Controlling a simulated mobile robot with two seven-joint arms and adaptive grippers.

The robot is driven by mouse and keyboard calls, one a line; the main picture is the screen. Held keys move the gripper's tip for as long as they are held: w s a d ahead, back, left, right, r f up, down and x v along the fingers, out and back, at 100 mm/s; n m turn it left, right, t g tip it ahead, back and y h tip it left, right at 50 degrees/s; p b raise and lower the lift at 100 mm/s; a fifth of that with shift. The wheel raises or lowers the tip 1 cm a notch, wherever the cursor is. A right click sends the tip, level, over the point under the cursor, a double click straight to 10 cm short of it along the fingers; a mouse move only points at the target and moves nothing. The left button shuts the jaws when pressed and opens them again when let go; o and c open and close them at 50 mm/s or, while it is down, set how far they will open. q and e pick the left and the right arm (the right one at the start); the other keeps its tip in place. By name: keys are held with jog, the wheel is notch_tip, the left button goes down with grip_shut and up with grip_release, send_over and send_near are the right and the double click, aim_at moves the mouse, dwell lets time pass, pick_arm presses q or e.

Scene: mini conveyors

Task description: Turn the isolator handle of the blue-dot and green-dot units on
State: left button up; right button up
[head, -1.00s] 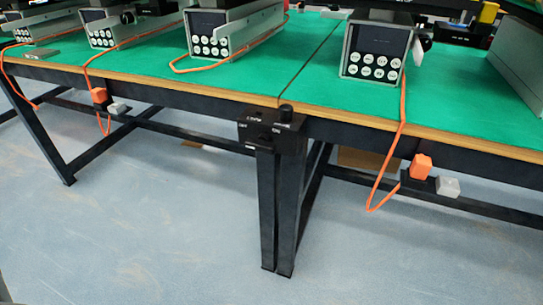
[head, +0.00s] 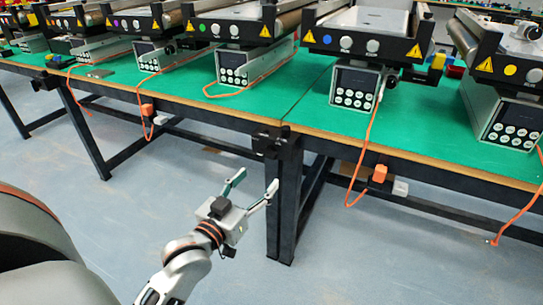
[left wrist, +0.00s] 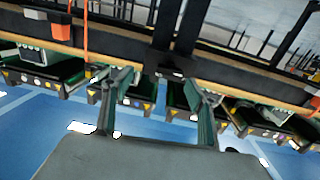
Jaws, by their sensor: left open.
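The blue-dot unit (head: 346,42) stands right of centre in the head view, with a grey keypad box (head: 355,85) under its conveyor. A dark knob-like part shows at the right side of that box; I cannot tell its setting. The green-dot unit (head: 202,27) stands to its left, also with a keypad box (head: 234,68). A black box (head: 277,143) is fixed at the table's front edge by the legs; its switch position is too small to read. My left gripper (head: 257,180) is open and empty, below and in front of it. Its spread fingers (left wrist: 158,80) also show in the left wrist view.
Purple-dot and yellow-dot units (head: 510,70) stand along the green tables (head: 300,98). Orange cables hang from the front edge, with an orange plug (head: 379,173) below at right. The floor (head: 330,260) in front is clear.

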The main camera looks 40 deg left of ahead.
aim_at(265, 155)
pick_arm(q)
jog(key=shift+y, duration=0.5)
jog(key=w+a, duration=0.1)
jog(key=w, duration=0.1)
jog(key=w+a+r+b, duration=0.1)
jog(key=w, duration=0.1)
jog(key=w+a, duration=0.2)
jog(key=w, duration=0.1)
jog(key=shift+w+r, duration=0.1)
jog(key=shift+r, duration=0.05)
jog(key=shift+w+r, duration=0.1)
jog(key=shift+w, duration=0.55)
jog(key=c, duration=1.1)
